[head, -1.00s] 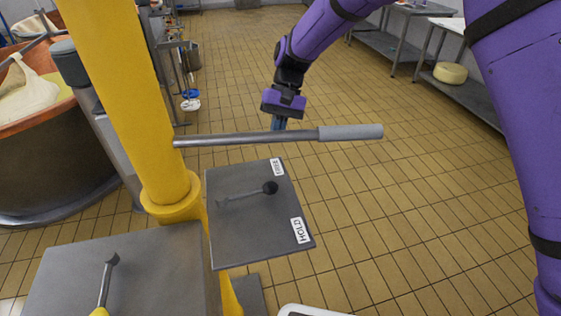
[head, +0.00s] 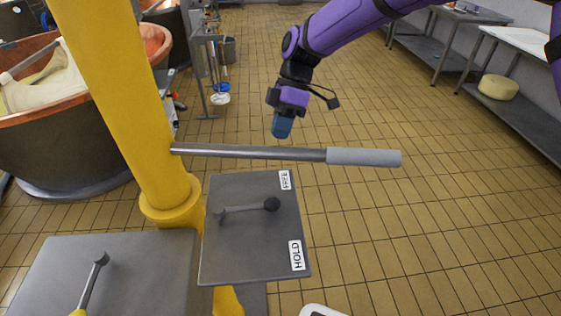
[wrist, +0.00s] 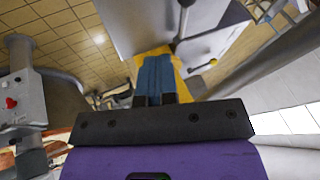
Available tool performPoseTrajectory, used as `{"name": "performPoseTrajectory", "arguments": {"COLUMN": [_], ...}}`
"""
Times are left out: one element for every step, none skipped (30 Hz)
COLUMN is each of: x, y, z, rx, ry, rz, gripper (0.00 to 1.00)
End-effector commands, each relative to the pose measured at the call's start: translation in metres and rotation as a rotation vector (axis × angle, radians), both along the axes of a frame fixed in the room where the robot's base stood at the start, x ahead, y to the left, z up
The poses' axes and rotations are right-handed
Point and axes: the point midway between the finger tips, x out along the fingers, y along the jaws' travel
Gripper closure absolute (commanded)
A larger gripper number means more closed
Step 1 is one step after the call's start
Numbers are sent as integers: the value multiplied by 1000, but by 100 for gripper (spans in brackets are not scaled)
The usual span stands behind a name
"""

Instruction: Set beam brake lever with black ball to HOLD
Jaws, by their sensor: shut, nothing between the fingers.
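The beam brake lever with the black ball (head: 271,204) lies on a grey plate (head: 245,258) beside the yellow column. Its rod runs left to right, and the ball sits nearer the FREE label (head: 285,180) than the HOLD label (head: 297,255). My gripper (head: 282,127) is in the air behind the grey-handled bar, above and beyond the plate, apart from the lever. Its blue fingers are together and empty. They also show in the wrist view (wrist: 155,75), pointing toward the yellow column.
A horizontal bar with a grey grip (head: 364,157) crosses between my gripper and the plate. A second lever (head: 101,258) stands on the grey box at front left. A copper vat (head: 70,140) is at left.

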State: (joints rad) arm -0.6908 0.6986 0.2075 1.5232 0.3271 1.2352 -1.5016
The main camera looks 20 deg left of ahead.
Motion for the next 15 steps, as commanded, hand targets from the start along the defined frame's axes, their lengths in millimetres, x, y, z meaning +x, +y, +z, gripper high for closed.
{"name": "performPoseTrajectory", "arguments": {"x": [-3,-5,-7,-10,-12,-16,-19,-22,-25,-28,-31,-35,-38,-40,-43], "y": [0,1,1,1,1,2,3,3,3,3,4,5,5,5,6], "z": [-4,-7,-12,-16,-20,-27,-32,-37,-43,-48,-53,-59,-64,-69,-75], "rx": [-2,-2,-2,-3,-3,-4,-4,-4,-5,-5,-4,-4,-5,-4,-5], "ry": [1,1,0,1,1,2,2,2,2,3,1,2,2,1,2], "rz": [1,1,1,2,1,1,1,0,0,0,0,0,0,-1,-1], "gripper": [100,100,100,100,100,100,100,100,100,100,100,100,100,100,100]}}
